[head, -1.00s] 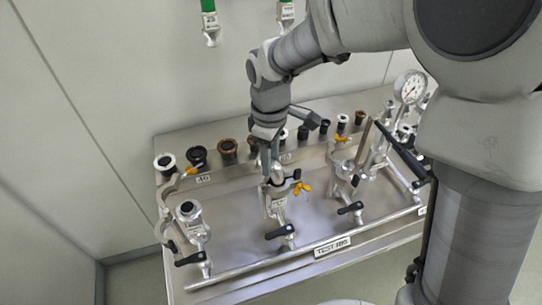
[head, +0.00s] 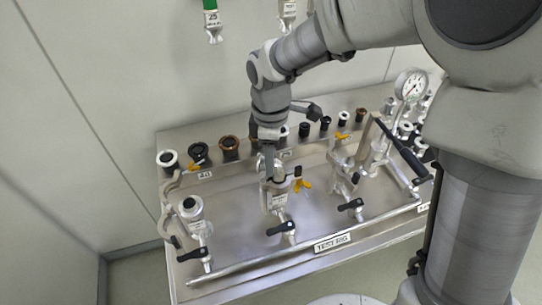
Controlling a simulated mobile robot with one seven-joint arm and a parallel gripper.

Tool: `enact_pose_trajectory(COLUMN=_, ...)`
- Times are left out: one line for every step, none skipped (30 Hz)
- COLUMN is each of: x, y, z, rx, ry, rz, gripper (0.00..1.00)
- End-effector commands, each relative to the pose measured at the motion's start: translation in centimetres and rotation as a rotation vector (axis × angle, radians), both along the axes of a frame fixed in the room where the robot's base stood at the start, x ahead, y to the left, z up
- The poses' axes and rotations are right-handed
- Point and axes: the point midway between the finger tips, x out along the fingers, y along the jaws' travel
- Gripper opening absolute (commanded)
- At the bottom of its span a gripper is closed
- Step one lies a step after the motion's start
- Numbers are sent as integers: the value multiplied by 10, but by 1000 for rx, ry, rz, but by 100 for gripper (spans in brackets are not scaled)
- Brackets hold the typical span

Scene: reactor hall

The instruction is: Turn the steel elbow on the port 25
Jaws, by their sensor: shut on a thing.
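My gripper (head: 268,160) points down at the middle port of the steel test rig. It is shut on the upper part of the steel elbow (head: 273,184), which is partly hidden by the fingers. The elbow stands on the rig's middle branch, with a yellow-winged fitting (head: 301,185) at its right and a black-handled valve (head: 283,228) in front. A green-strapped steel piece tagged 25 (head: 211,20) hangs on the wall above. I cannot read the number on the port under my gripper.
A left branch (head: 190,208) and a right branch (head: 348,180) flank the middle one, each with a black-handled valve. Several round caps (head: 228,147) line the rig's back edge. A pressure gauge (head: 412,84) and a long black lever (head: 400,148) stand at the right.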

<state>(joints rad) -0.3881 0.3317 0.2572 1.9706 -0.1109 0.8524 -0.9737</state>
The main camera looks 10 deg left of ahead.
Motion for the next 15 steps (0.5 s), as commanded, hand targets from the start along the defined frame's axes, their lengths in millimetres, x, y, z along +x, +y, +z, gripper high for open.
enact_pose_trajectory(x=-1, y=-1, z=2, rx=0, ry=1, rz=35, gripper=0)
enact_pose_trajectory(x=-1, y=-1, z=2, rx=0, ry=1, rz=64, gripper=0)
enact_pose_trajectory(x=-2, y=-1, z=2, rx=0, ry=1, rz=105, gripper=0)
enact_pose_trajectory(x=-2, y=-1, z=2, rx=0, ry=1, rz=128, gripper=0)
enact_pose_trajectory(x=-3, y=-1, z=2, rx=0, ry=1, rz=150, gripper=0)
enact_pose_trajectory(x=-3, y=-1, z=1, rx=0, ry=2, rz=176, gripper=0)
enact_pose_trajectory(x=-4, y=-1, z=1, rx=0, ry=2, rz=190, gripper=0)
enact_pose_trajectory(x=-4, y=-1, z=1, rx=0, ry=2, rz=201, gripper=0)
enact_pose_trajectory(x=-4, y=-1, z=0, rx=0, ry=1, rz=209, gripper=0)
enact_pose_trajectory(x=-4, y=-1, z=0, rx=0, ry=1, rz=212, gripper=0)
enact_pose_trajectory(x=-4, y=-1, z=0, rx=0, ry=1, rz=212, gripper=0)
enact_pose_trajectory(x=-4, y=-1, z=0, rx=0, ry=1, rz=212, gripper=0)
enact_pose_trajectory(x=-4, y=-1, z=0, rx=0, ry=1, rz=212, gripper=0)
enact_pose_trajectory(x=-4, y=-1, z=0, rx=0, ry=1, rz=211, gripper=0)
enact_pose_trajectory(x=-4, y=-1, z=0, rx=0, ry=1, rz=211, gripper=0)
